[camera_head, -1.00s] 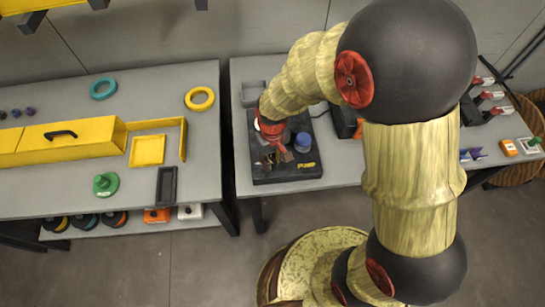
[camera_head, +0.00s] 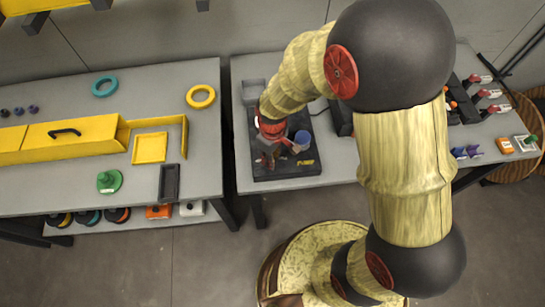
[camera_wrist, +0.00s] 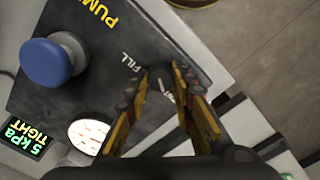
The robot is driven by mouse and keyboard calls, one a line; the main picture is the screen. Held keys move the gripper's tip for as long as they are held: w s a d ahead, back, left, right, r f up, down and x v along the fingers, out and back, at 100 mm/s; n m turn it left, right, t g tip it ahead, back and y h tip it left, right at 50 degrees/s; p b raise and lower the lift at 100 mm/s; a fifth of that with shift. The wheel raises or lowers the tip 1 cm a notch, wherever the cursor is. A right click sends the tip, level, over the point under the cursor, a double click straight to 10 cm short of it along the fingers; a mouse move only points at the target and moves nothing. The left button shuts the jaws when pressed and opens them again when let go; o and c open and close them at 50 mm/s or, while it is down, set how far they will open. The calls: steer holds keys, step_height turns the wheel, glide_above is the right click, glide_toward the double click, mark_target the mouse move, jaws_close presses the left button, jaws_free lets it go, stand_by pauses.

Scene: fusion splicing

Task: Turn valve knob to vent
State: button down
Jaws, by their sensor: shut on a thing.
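The black pump panel (camera_head: 302,172) lies on the right-hand table, with yellow PUMP lettering. In the wrist view the panel (camera_wrist: 105,65) shows the word FILL just left of my fingertips. My gripper (camera_wrist: 163,82) is over the panel with its yellow-and-black fingers shut on the small valve knob (camera_wrist: 166,92), which is mostly hidden between them; a pale mark shows on it. The exact knob direction cannot be told, and no VENT label is legible.
The blue round knob (camera_wrist: 47,62) stands up close to my fingers. A round dial (camera_wrist: 88,134) and a display (camera_wrist: 24,138) reading 5 kPa TIGHT are at the lower left.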

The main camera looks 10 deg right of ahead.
steer(key=c, duration=1.6)
jaws_free()
steer(key=shift+c, duration=0.2)
steer(key=shift+o, duration=0.7)
steer(key=shift+r, duration=0.1)
step_height(320, 180, up, 12)
steer(key=s+d+r+m+t, duration=0.2)
steer(key=s+d+r+m, duration=0.2)
steer(key=r, duration=0.5)
steer(key=s+d+r+m+t, duration=0.3)
steer(key=s+d+r+m, duration=0.1)
steer(key=s+d+r, duration=0.4)
step_height(320, 180, up, 2)
steer(key=shift+s+r+m+t, duration=0.1)
steer(key=shift+s+m+t, duration=0.05)
steer(key=shift+m+t, duration=0.2)
